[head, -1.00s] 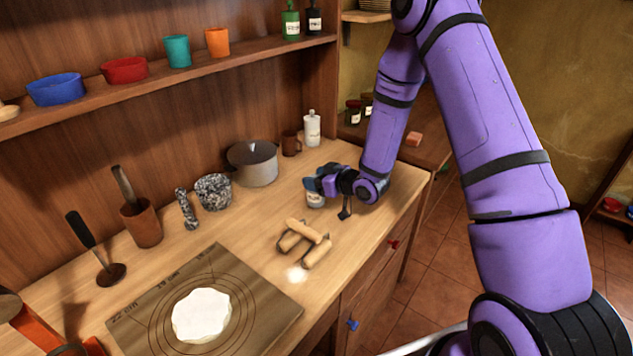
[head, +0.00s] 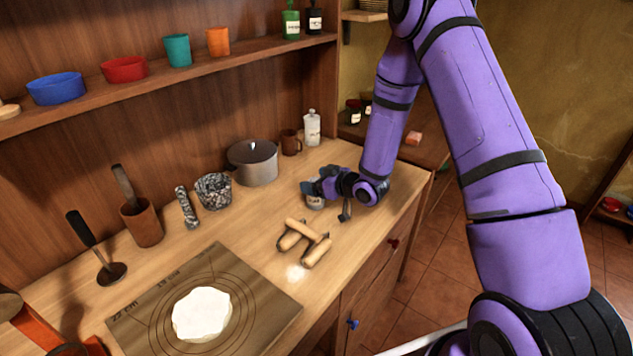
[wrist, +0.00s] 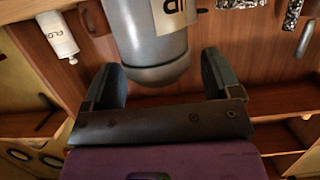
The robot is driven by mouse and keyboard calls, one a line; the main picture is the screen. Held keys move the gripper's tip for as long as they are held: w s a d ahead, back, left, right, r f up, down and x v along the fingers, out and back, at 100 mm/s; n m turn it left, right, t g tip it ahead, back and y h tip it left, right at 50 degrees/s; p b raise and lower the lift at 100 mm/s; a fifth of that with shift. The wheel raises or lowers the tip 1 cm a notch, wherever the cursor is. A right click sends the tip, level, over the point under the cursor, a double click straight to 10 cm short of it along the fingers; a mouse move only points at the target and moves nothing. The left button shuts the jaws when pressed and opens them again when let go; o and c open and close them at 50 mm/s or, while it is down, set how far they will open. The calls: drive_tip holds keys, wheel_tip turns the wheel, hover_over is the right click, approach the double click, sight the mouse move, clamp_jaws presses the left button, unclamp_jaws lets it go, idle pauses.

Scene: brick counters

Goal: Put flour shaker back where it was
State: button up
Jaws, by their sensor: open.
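A grey shaker (head: 315,203) with a pale label stands on the counter at my gripper (head: 313,190), right of the grey pot. Its upper part is hidden by the gripper in the head view. In the wrist view the shaker (wrist: 150,45) shows large between the two spread dark fingers of my gripper (wrist: 160,78), with its rounded metal end towards me and only part of its label lettering visible.
A lidded pot (head: 253,162) and brown mug (head: 291,143) stand behind. A board (head: 255,305) with dough is at front left. The counter's front edge is right.

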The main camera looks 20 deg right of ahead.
drive_tip(key=v, duration=1.2)
drive_tip(key=s+d+r+m+g+h, duration=0.1)
drive_tip(key=s+d+r+h, duration=0.15)
drive_tip(key=r, duration=0.45)
drive_tip(key=s+d+r+m+g+h, duration=0.1)
drive_tip(key=r+h, duration=0.2)
drive_tip(key=r, duration=0.4)
drive_tip(key=s+d+r+m+g+h, duration=0.1)
drive_tip(key=s+r+h, duration=0.15)
drive_tip(key=r, duration=0.35)
drive_tip(key=s+a+r+m+g, duration=0.2)
drive_tip(key=s+r, duration=0.3)
drive_tip(key=s, duration=0.6)
drive_tip(key=s+a+r+m+g, duration=0.1)
drive_tip(key=s+r, duration=0.4)
drive_tip(key=s, duration=0.7)
drive_tip(key=shift+s+a+r+m+g, duration=0.2)
drive_tip(key=shift+a+m+g, duration=0.2)
drive_tip(key=shift+a, duration=0.15)
